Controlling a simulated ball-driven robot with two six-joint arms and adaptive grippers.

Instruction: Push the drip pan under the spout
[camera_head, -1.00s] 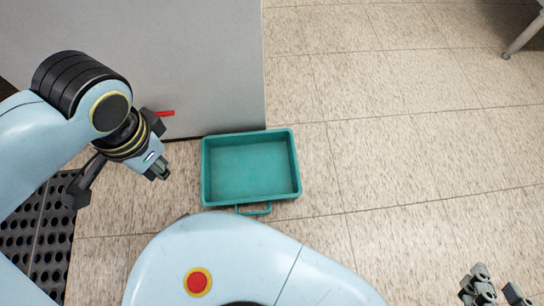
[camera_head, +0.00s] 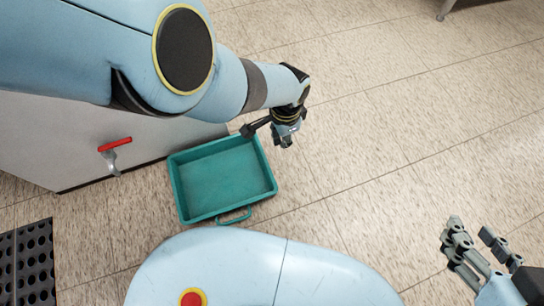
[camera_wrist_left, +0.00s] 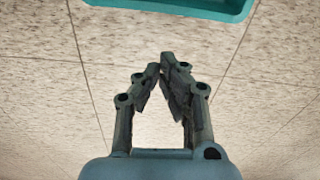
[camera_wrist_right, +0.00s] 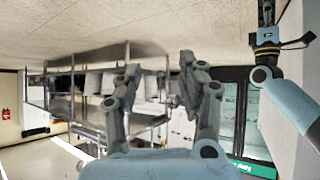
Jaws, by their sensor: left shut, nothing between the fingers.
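The drip pan (camera_head: 222,179), a teal rectangular tray with a loop handle on its near side, lies empty on the tiled floor. Its edge also shows at the top of the left wrist view (camera_wrist_left: 190,8). The spout (camera_head: 113,166) is a grey tap with a red lever on the pale cabinet, left of the pan. My left gripper (camera_head: 287,142) is shut and empty, just right of the pan's far right corner; I cannot tell whether they touch. My right gripper (camera_head: 467,238) is open and empty over the floor at the right, its fingers apart in its wrist view (camera_wrist_right: 160,78).
The pale cabinet (camera_head: 60,140) stands left of the pan and behind it. A black perforated mat (camera_head: 35,265) lies at the lower left. The floor to the right is clear. A furniture leg (camera_head: 444,9) stands at the top right.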

